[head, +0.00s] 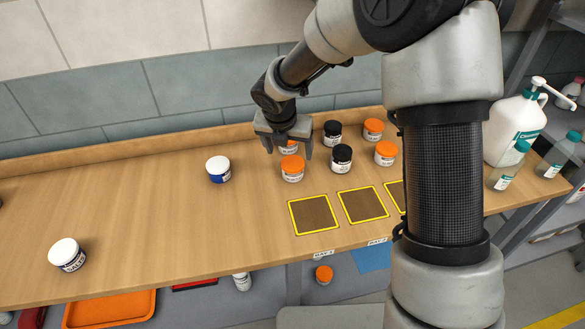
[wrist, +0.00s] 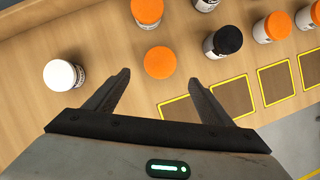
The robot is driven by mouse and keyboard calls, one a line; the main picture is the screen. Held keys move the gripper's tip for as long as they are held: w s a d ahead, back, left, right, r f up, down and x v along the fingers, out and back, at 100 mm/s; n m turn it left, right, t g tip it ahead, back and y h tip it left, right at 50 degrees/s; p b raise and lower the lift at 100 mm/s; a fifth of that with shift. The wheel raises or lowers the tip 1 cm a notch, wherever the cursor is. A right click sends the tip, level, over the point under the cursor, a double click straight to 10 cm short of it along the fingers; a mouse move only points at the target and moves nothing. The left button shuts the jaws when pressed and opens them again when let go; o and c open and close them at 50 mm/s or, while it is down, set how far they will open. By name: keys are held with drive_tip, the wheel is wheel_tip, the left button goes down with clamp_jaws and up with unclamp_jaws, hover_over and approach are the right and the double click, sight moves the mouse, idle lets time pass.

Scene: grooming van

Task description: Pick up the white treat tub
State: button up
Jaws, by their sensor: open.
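A tub with a white lid and a white, dark-lettered body (head: 67,256) stands alone at the front left of the wooden counter. Another white-lidded tub, with a blue label (head: 218,170), stands left of my gripper; a white-lidded tub shows at the left of the wrist view (wrist: 64,75). I cannot read which is the treat tub. My gripper (head: 288,153) is open and empty above the orange-lidded tubs. In the wrist view, one orange-lidded tub (wrist: 160,62) lies just beyond my open fingertips (wrist: 159,78). A rear orange-lidded tub (head: 289,147) is partly hidden by my gripper.
Black-lidded tubs (head: 341,158) and more orange-lidded tubs (head: 386,153) stand close on the right. Yellow-edged squares (head: 314,215) line the front edge. A pump bottle (head: 515,125) stands far right. An orange tray (head: 110,308) is below. The counter's left middle is clear.

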sight(292, 164)
drive_tip(key=x, duration=1.2)
drive_tip(key=shift+w+b, duration=0.15)
drive_tip(key=shift+b, duration=0.25)
drive_tip(key=shift+r, duration=0.1)
drive_tip(key=c, duration=1.1)
